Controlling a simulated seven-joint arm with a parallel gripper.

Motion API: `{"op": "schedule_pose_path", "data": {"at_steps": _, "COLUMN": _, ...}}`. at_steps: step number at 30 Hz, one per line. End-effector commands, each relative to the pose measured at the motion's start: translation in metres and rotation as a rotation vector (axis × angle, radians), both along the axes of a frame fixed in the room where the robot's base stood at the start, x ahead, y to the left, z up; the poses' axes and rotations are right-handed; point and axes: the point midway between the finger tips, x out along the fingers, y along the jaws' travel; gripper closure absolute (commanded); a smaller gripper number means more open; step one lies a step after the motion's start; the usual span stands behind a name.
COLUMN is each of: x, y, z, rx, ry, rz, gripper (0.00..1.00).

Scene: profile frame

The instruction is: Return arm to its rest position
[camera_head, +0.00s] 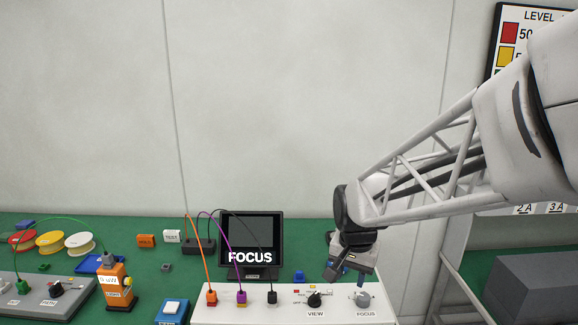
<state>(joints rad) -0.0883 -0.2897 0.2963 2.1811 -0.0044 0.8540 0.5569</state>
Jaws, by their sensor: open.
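My arm reaches in from the upper right. My gripper (344,277) points down over the right part of the white control panel (215,316), above and between the VIEW knob (314,299) and the FOCUS knob (363,299). It is open and I see nothing held in it. The fingertips are small and dark here, and I cannot tell how far they are above the panel.
A black monitor (252,239) reading FOCUS stands behind the panel. Orange, purple and black cables plug into the panel's left part. An orange device (116,289), spools (80,243) and a grey box (40,301) stand left. A dark grey block (535,285) is right.

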Motion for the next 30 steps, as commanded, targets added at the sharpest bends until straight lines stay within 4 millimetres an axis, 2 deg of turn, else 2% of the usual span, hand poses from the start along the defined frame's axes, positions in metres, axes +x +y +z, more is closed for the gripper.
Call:
{"op": "schedule_pose_path", "data": {"at_steps": 3, "x": -0.030, "y": -0.009, "z": 0.016, "rx": -0.007, "ry": -0.022, "rz": 0.057, "gripper": 0.58}}
{"op": "schedule_pose_path", "data": {"at_steps": 9, "x": -0.079, "y": -0.023, "z": 0.035, "rx": -0.023, "ry": -0.052, "rz": 0.158, "gripper": 0.58}}
{"op": "schedule_pose_path", "data": {"at_steps": 21, "x": -0.175, "y": -0.043, "z": 0.052, "rx": -0.066, "ry": -0.109, "rz": 0.355, "gripper": 0.58}}
{"op": "schedule_pose_path", "data": {"at_steps": 25, "x": -0.196, "y": -0.046, "z": 0.052, "rx": -0.079, "ry": -0.121, "rz": 0.401, "gripper": 0.58}}
{"op": "schedule_pose_path", "data": {"at_steps": 30, "x": -0.210, "y": -0.048, "z": 0.052, "rx": -0.088, "ry": -0.128, "rz": 0.434, "gripper": 0.58}}
